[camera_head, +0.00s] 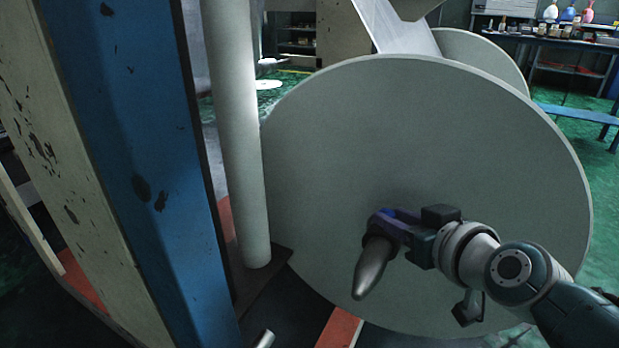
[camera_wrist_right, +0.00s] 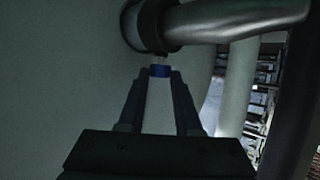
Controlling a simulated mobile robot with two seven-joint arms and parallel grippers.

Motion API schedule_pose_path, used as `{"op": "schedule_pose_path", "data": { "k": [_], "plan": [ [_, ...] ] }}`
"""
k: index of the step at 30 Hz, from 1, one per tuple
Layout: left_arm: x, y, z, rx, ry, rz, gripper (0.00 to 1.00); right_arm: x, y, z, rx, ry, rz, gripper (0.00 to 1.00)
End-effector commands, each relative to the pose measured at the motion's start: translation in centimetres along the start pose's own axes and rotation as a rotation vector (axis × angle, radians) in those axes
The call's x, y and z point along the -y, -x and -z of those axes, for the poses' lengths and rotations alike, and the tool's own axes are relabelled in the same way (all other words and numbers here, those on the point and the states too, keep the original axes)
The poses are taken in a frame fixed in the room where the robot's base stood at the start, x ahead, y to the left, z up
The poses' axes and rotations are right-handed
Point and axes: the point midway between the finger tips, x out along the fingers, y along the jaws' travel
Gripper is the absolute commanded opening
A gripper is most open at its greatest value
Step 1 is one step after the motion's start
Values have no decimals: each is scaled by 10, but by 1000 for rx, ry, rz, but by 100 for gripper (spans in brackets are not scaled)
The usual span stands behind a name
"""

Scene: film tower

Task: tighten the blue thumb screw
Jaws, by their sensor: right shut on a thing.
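The blue thumb screw (camera_wrist_right: 160,71) shows in the right wrist view, with a short pale shank above it. It is at the dark collar (camera_wrist_right: 149,25) on the metal shaft (camera_wrist_right: 235,20), next to the big disc. My right gripper (camera_head: 381,222) reaches in from the right in the head view, and its fingers are shut on the screw head between the fingertips. The tapered shaft end (camera_head: 372,270) sticks out just below the fingers. In the head view the gripper largely hides the collar, and I cannot make out the screw. My left gripper is not in view.
A large grey reel disc (camera_head: 480,130) stands close behind my right gripper. A pale vertical post (camera_head: 236,130) and a thick blue upright (camera_head: 135,150) stand to the left. A blue bench (camera_head: 585,115) is at the far right. Open green floor lies right of the disc.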

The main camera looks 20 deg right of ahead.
Motion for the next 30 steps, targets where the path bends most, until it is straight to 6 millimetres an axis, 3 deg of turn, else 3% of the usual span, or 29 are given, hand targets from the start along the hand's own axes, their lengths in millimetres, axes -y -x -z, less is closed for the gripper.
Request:
{"op": "schedule_pose_path", "data": {
  "k": [6, 15, 29, 30],
  "plan": [
    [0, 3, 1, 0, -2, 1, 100, 0, 0, 1, 1, -5, -8, 0],
    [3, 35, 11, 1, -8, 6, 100, 4, 0, 4, 4, -85, -196, 0],
    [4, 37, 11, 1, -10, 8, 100, 7, -1, 0, 3, -102, -254, 0],
    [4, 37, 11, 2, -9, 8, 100, 7, -1, 0, 3, -102, -254, 37]
  ]
}}
